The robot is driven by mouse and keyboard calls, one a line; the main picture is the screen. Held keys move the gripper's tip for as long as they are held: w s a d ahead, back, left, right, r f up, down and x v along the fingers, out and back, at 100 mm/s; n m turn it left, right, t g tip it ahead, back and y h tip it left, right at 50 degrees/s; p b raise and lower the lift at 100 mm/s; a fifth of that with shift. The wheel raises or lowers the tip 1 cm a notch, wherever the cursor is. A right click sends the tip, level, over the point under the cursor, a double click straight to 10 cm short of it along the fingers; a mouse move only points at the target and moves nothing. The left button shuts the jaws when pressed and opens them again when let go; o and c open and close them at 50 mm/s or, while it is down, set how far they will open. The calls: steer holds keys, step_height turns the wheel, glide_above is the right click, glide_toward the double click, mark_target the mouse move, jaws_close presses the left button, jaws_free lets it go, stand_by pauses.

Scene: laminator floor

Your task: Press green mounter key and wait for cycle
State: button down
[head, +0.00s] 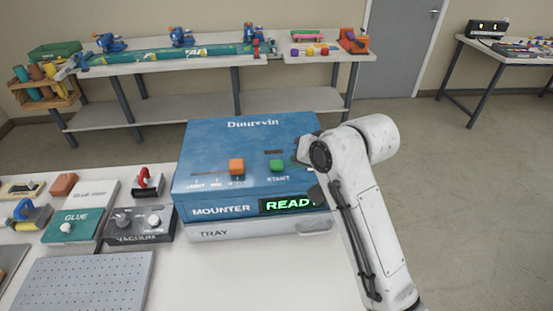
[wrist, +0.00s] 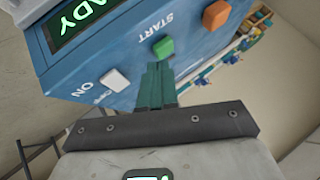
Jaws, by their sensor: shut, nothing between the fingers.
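The blue mounter (head: 245,135) stands on the white table, with a drawer marked TRAY beneath it. Its green key (head: 277,165), marked START, is on the front panel and also shows in the wrist view (wrist: 163,47). The display (head: 290,204) reads READY in green letters, its right end covered by my arm. My gripper (wrist: 158,68) is shut and empty, its dark green fingers pointing at the panel just below the green key. I cannot tell whether the tips touch the mounter. In the head view the fingers are hard to make out beside my wrist.
An orange slider knob (head: 236,167) sits left of the key, and a white ON/OFF switch (wrist: 115,79) sits on its other side. The vacuum box (head: 139,224), glue box (head: 70,227) and perforated plate (head: 84,282) lie left of the mounter. The floor at right is open.

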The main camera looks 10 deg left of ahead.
steer(key=w+a+r, duration=0.3)
steer(key=a+r, duration=0.1)
steer(key=r, duration=0.3)
steer(key=shift+w+a+r, duration=0.25)
steer(key=shift+w+r, duration=0.1)
steer(key=shift+w, duration=0.05)
steer(key=shift+f, duration=0.15)
steer(key=b, duration=0.6)
glide_above(280, 165)
step_height(280, 165, down, 6)
steer(key=shift+r, duration=0.1)
steer(key=shift+f+b, duration=0.45)
steer(key=shift+f, duration=0.9)
steer(key=shift+f, duration=0.95)
stand_by(1.0)
steer(key=shift+r+p, duration=0.15)
steer(key=shift+p, duration=0.2)
steer(key=shift+r+p, duration=0.85)
steer(key=shift+p, duration=0.1)
